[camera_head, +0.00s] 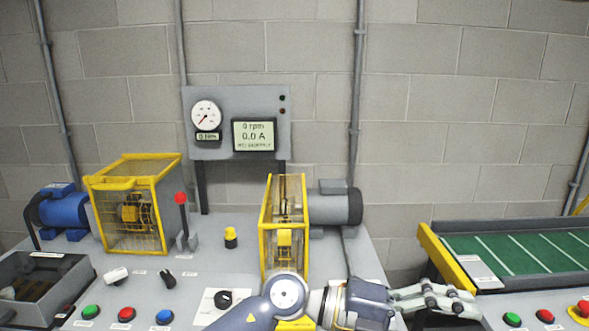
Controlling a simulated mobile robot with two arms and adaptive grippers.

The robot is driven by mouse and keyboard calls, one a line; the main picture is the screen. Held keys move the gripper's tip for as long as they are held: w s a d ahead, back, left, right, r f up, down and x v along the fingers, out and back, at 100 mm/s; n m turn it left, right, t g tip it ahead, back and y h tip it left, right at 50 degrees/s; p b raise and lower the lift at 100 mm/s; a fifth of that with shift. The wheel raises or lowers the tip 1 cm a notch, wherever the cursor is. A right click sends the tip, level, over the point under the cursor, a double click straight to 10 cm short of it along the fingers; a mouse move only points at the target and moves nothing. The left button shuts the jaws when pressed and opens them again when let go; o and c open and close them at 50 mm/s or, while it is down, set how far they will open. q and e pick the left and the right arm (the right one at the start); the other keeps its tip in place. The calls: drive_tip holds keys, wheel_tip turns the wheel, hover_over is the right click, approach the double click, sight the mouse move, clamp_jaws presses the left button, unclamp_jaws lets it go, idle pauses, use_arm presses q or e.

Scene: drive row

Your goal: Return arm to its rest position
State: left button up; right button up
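One arm of mine comes in at the bottom, left of centre, and reaches to the right. I take it as my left arm. Its gripper (462,300) points right, in front of the gap between the grey bench and the green conveyor. I see it side-on, and nothing clear is held in it. How far its fingers are apart does not show. My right gripper is not in view.
The grey bench (215,262) carries a blue motor (66,212), a yellow caged guard (128,205), a red-knobbed lever (182,215), a narrow yellow guard (268,235) and a grey motor (342,205). A gauge panel (225,100) stands behind. A green conveyor (515,250) is at right.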

use_arm(q)
drive_tip(key=w+a+r+n+t+h, duration=0.3)
drive_tip(key=r+n+t+h, duration=0.2)
drive_tip(key=r+n+h, duration=0.15)
drive_tip(key=w+a+n+t+y, duration=0.6)
drive_tip(key=w+a+n+t, duration=0.45)
drive_tip(key=n+t, duration=0.55)
drive_tip(key=a+f+n+y, duration=1.1)
drive_tip(key=a+f+y, duration=0.4)
drive_tip(key=a+f, duration=0.35)
drive_tip(key=s+a+f+n+g+y, duration=0.1)
drive_tip(key=s+a+f+g, duration=0.2)
drive_tip(key=s+f, duration=0.3)
drive_tip(key=s+a+f+n+g+y, duration=0.1)
drive_tip(key=s+a+f+g, duration=0.25)
drive_tip(key=f, duration=0.45)
drive_tip(key=s+a+f+g, duration=0.2)
drive_tip(key=s+f+g, duration=0.15)
drive_tip(key=s, duration=0.55)
drive_tip(key=s+a+f+g, duration=0.25)
drive_tip(key=s+f, duration=0.25)
drive_tip(key=s, duration=0.4)
wheel_tip(320, 180, down, 27)
drive_tip(key=s+g, duration=0.2)
drive_tip(key=s, duration=0.1)
drive_tip(key=s+a+f+g, duration=0.1)
drive_tip(key=s+a+f, duration=0.1)
drive_tip(key=s+f, duration=1.2)
drive_tip(key=shift+s+f, duration=0.2)
drive_tip(key=shift+s, duration=0.65)
